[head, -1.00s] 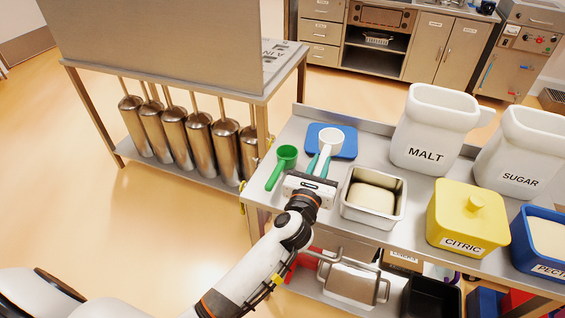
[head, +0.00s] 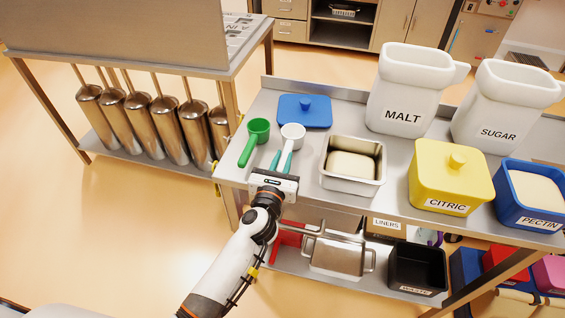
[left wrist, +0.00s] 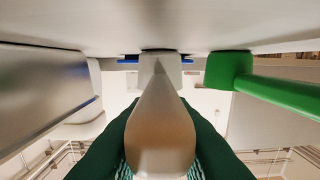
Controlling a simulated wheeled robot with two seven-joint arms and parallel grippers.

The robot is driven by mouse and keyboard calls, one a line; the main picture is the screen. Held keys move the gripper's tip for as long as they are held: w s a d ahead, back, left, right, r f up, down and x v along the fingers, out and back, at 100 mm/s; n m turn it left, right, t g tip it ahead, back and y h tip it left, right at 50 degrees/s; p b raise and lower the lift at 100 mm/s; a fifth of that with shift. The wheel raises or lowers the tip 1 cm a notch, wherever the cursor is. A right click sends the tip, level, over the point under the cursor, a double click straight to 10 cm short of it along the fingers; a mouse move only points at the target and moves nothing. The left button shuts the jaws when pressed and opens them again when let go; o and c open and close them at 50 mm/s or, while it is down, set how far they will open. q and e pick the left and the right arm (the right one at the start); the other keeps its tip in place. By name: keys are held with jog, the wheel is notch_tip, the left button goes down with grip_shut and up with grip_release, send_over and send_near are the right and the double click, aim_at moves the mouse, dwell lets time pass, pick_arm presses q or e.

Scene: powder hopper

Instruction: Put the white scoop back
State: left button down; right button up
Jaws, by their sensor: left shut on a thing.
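The white scoop (head: 292,132) is at the left end of the steel table, between the green scoop (head: 256,137) and the steel pan. My left gripper (head: 282,162) is shut on its handle, with teal fingertips on both sides. In the left wrist view the white scoop's handle (left wrist: 162,120) runs between the dark green fingers (left wrist: 160,155), its bowl pointing away. The green scoop (left wrist: 232,72) lies beside it, apart. I cannot tell if the white scoop touches the table. My right gripper is not in view.
A blue lid (head: 304,110) lies just behind the scoops. A steel pan (head: 372,184) with a pale block stands right of them. MALT (head: 404,95), SUGAR (head: 498,120), yellow CITRIC (head: 450,185) and blue PECTIN (head: 512,205) containers fill the table's right. Bare steel lies around the scoops.

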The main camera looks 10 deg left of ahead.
pick_arm(q)
jog(key=shift+f, duration=0.1)
jog(key=c, duration=1.3)
grip_release()
jog(key=s+b, duration=0.1)
jog(key=s, duration=1.1)
jog(key=shift+a+r, duration=0.2)
